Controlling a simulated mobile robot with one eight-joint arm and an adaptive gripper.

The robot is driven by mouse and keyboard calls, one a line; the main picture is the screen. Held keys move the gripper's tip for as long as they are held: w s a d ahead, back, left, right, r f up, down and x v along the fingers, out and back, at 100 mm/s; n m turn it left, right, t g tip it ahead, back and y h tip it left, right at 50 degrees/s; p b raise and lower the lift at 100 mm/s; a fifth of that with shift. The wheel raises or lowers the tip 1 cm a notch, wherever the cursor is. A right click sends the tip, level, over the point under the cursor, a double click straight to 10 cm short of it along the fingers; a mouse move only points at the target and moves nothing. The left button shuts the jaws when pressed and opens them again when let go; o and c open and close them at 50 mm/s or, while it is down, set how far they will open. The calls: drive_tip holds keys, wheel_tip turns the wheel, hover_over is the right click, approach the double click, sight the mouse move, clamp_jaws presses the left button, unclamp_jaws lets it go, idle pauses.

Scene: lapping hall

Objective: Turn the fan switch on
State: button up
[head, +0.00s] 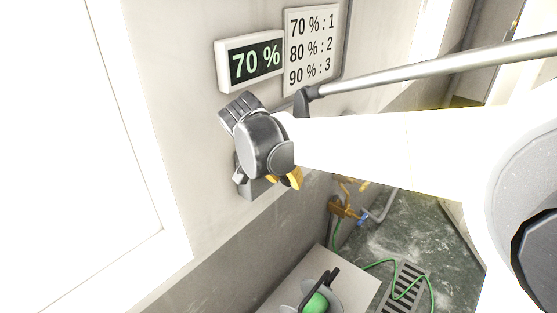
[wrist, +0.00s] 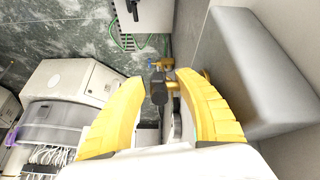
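A grey box (wrist: 262,72) on the wall, which looks like the fan switch housing, fills the right of the wrist view. In the head view a part of the grey box (head: 252,190) shows below my wrist, mostly hidden. My gripper (wrist: 162,80) has its yellow fingers apart, beside the box. A dark knob-like end (wrist: 158,90) shows between the fingers; I cannot tell whether it is the switch lever or whether a finger touches it. In the head view my gripper (head: 286,179) is largely hidden behind my wrist.
A wall display (head: 254,62) reads 70 %. A sign (head: 311,48) beside it lists 70 %: 1, 80 %: 2, 90 %: 3. Below are a brass valve (head: 343,207), a green hose (head: 380,263), a floor grate (head: 405,287) and a light-topped cabinet (head: 345,272).

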drive_tip(key=v, duration=1.2)
drive_tip(key=s+d+f+n+t+y+b, duration=0.1)
drive_tip(key=s+d+f+n+b, duration=0.1)
drive_tip(key=s+d+f+b, duration=0.3)
drive_tip(key=s+d+f+n+t+y+b, duration=0.1)
drive_tip(key=s+d+f+b, duration=0.4)
drive_tip(key=f, duration=0.9)
drive_tip(key=s+d+f+n+t+y+b, duration=0.1)
drive_tip(key=s+d+f+b, duration=0.4)
drive_tip(key=f, duration=0.5)
drive_tip(key=s+n+y+b, duration=0.1)
drive_tip(key=s+n+b, duration=0.1)
drive_tip(key=b, duration=0.1)
drive_tip(key=shift+s+d+f+n, duration=0.15)
drive_tip(key=shift+s+d+n, duration=0.15)
drive_tip(key=shift+d+n, duration=0.1)
